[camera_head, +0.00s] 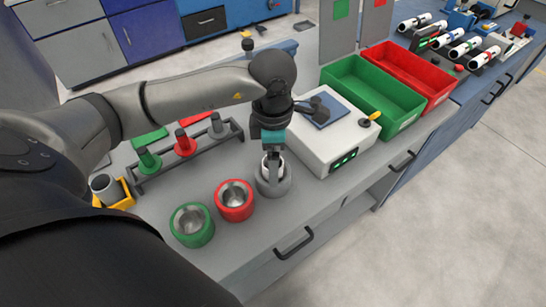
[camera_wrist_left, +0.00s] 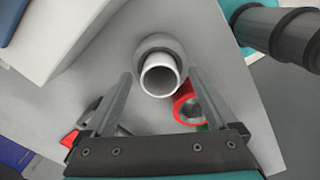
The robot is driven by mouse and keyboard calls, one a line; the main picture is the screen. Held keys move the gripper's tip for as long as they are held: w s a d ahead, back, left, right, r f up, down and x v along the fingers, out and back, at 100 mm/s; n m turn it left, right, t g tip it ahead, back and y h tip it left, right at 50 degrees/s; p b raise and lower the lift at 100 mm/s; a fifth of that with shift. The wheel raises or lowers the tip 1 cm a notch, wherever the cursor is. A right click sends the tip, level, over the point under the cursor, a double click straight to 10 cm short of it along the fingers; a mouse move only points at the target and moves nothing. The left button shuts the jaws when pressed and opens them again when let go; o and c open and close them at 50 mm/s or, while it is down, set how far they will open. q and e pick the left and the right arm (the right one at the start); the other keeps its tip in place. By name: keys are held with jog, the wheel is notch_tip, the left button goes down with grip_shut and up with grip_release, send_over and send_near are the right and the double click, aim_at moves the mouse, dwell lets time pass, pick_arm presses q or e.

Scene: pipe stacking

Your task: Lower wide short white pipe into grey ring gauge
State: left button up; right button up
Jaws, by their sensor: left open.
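The white pipe (camera_wrist_left: 148,79) stands upright in the grey ring gauge (camera_wrist_left: 176,44), its open top facing the left wrist camera. In the head view the grey ring gauge (camera_head: 274,187) sits on the bench below my left gripper (camera_head: 272,160), which hides most of the pipe. In the left wrist view my left gripper (camera_wrist_left: 161,76) is open, with one finger on each side of the pipe and visible gaps between. How deep the pipe sits is hard to see. My right gripper is not in view.
A red ring gauge (camera_head: 234,213) and a green ring gauge (camera_head: 192,242) stand to the left. A rack (camera_head: 205,147) with green, red and grey plugs is behind them. A white device (camera_head: 325,145) and green and red bins (camera_head: 360,90) are to the right.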

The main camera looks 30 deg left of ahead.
pick_arm(q)
jog(key=shift+r, duration=0.1)
notch_tip(320, 180, up, 15)
jog(key=p, duration=0.2)
jog(key=shift+p, duration=0.3)
dwell(0.6)
